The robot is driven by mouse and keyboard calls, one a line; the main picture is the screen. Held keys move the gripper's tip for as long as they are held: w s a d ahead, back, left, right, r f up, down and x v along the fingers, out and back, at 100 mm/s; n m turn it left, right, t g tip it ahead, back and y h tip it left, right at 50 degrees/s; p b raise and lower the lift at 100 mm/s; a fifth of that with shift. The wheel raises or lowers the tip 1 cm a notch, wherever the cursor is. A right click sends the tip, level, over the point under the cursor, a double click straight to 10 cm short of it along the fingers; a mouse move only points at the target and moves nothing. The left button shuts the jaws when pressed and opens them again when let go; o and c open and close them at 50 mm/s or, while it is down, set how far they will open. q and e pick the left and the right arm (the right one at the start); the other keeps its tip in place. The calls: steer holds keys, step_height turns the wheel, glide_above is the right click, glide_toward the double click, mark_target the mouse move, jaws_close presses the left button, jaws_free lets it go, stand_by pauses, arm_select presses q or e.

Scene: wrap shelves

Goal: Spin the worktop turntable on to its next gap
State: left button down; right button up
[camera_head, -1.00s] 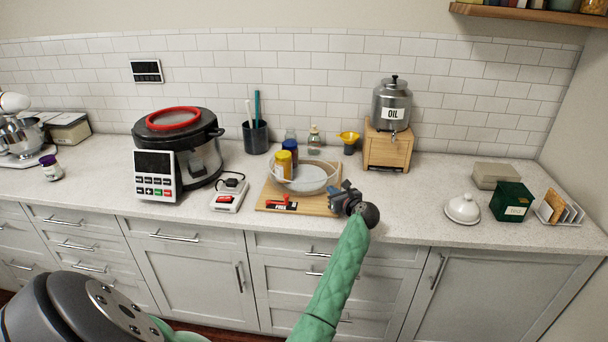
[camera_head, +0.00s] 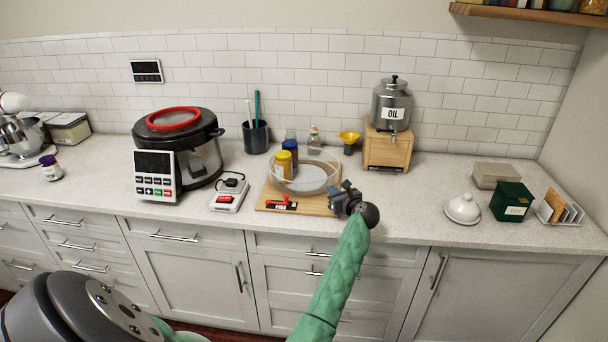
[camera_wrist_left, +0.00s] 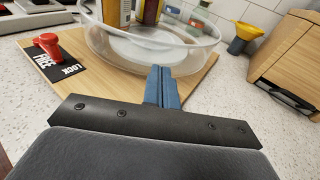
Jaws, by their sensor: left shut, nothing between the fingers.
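The turntable (camera_head: 318,181) is a clear round tray with a rim on a wooden board (camera_head: 325,209). Jars stand at its left and back, among them a yellow-capped one (camera_head: 282,163); its front right is bare. On the board's front left is a red lever on a black plate (camera_head: 281,204); in the left wrist view the red lever (camera_wrist_left: 47,45) is by the word FREE, with LOCK beside it. My left gripper (camera_head: 344,188) is shut and empty at the tray's front right. In the left wrist view its blue fingertips (camera_wrist_left: 162,84) are close to the rim; contact is unclear. My right gripper is not in view.
An oil dispenser (camera_head: 391,105) on a wooden stand (camera_head: 387,148) and a yellow funnel (camera_head: 348,138) stand behind right. A switch box (camera_head: 229,196) and a large cooker (camera_head: 179,150) are at left. The counter right of my gripper is clear up to a white dome (camera_head: 463,208).

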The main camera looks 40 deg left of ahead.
arm_select(q)
steer(key=shift+a, duration=0.1)
stand_by(0.4)
steer(key=shift+b+x, duration=0.3)
steer(key=shift+x, duration=0.55)
steer(key=shift+s+r, duration=0.15)
steer(key=shift+s, duration=0.05)
steer(key=shift+s+a, duration=0.2)
steer(key=shift+s, duration=0.55)
steer(key=shift+s+a, duration=0.1)
